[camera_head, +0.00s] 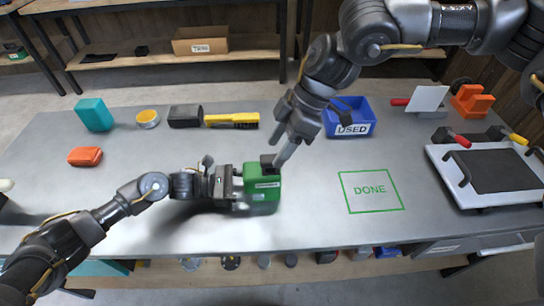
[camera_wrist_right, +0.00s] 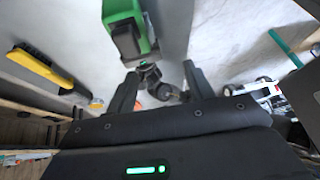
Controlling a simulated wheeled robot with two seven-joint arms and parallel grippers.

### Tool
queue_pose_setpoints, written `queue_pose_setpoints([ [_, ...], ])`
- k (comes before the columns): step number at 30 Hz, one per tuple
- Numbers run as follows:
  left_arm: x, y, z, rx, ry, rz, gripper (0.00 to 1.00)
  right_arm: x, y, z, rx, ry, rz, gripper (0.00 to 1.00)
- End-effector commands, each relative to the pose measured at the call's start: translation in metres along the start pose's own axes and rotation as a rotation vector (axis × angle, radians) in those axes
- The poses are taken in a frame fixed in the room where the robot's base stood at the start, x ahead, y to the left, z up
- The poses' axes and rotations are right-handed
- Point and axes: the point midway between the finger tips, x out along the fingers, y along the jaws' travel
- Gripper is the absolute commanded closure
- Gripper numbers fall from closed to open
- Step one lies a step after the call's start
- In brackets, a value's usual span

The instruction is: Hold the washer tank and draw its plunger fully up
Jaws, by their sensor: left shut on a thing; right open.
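The green washer tank (camera_head: 262,196) stands on the bench in the head view, near its front edge. A dark block (camera_head: 268,160) shows at its top; I cannot tell whether it is the plunger handle. My left gripper (camera_head: 238,188) is shut on the tank's left side. My right gripper (camera_head: 281,160) reaches down from the upper right, close to the tank's top. Its two fingers are apart in the right wrist view (camera_wrist_right: 160,88), where the tank (camera_wrist_right: 125,22) appears beyond them. Dark round parts show between the fingers; I cannot tell what they are.
A yellow brush (camera_head: 232,120), a dark block (camera_head: 185,116) and a teal box (camera_head: 94,114) lie behind and left. A blue USED bin (camera_head: 348,112) stands behind right. The green DONE square (camera_head: 371,191) is empty. A white-framed panel (camera_head: 490,172) lies at far right.

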Motion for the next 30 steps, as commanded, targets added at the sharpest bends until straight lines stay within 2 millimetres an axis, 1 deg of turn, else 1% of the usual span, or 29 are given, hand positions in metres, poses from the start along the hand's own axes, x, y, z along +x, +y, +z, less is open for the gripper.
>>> queue_pose_setpoints([
  [1, 0.0, 0.0, -0.001, -0.001, 0.002, 0.0, 0.62, -0.005, 0.01, 0.005, 0.007, -0.025, 0.038, 0.47],
  [3, 0.0, 0.0, -0.001, -0.002, 0.002, 0.0, 0.62, -0.01, 0.021, 0.012, 0.014, -0.057, 0.08, 0.47],
  [6, 0.0, 0.0, -0.001, -0.002, 0.002, 0.0, 0.62, -0.015, 0.03, 0.019, 0.02, -0.086, 0.114, 0.47],
  [11, 0.0, -0.001, -0.001, -0.002, 0.002, 0.0, 0.62, -0.018, 0.034, 0.022, 0.022, -0.099, 0.129, 0.47],
  [14, 0.0, -0.001, -0.001, -0.002, 0.002, 0.0, 0.62, -0.015, 0.034, 0.022, 0.022, -0.099, 0.128, 0.47],
  [17, 0.0, -0.001, -0.001, -0.002, 0.002, 0.0, 0.62, -0.008, 0.035, 0.023, 0.022, -0.1, 0.127, 0.47],
  [20, 0.0, -0.001, -0.001, -0.002, 0.002, -0.001, 0.62, 0.004, 0.036, 0.024, 0.021, -0.099, 0.125, 0.47],
  [30, 0.0, -0.001, -0.001, -0.002, 0.002, -0.001, 0.62, 0.048, 0.041, 0.028, 0.023, -0.096, 0.124, 0.47],
])
